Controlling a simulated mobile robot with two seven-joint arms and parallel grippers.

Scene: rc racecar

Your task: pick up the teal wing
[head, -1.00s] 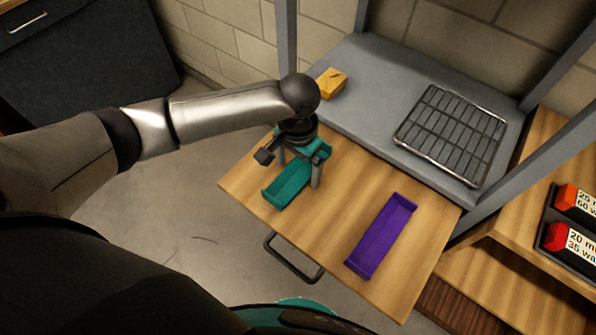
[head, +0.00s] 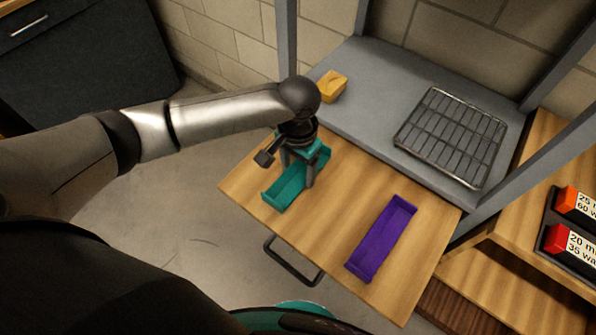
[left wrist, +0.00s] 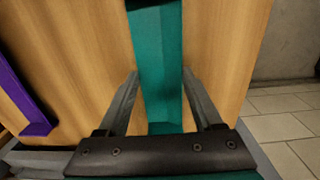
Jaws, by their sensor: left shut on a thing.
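The teal wing (head: 286,188) is a long trough-like piece lying on the left part of the wooden board. My left gripper (head: 297,176) is above it, pointing down, with one finger on each side, shut on the wing. In the left wrist view the wing (left wrist: 160,60) runs between the two fingers of the left gripper (left wrist: 160,88). The gripper and wrist hide part of the wing's far end. I cannot tell any gap between the wing and the board. My right gripper is not in view.
A purple wing (head: 382,238) lies on the right part of the wooden board (head: 330,215). Behind, a grey shelf (head: 375,110) holds a yellow block (head: 332,86) and a wire rack (head: 452,136). Grey posts rise around the shelf. A dark handle (head: 292,262) hangs at the board's front.

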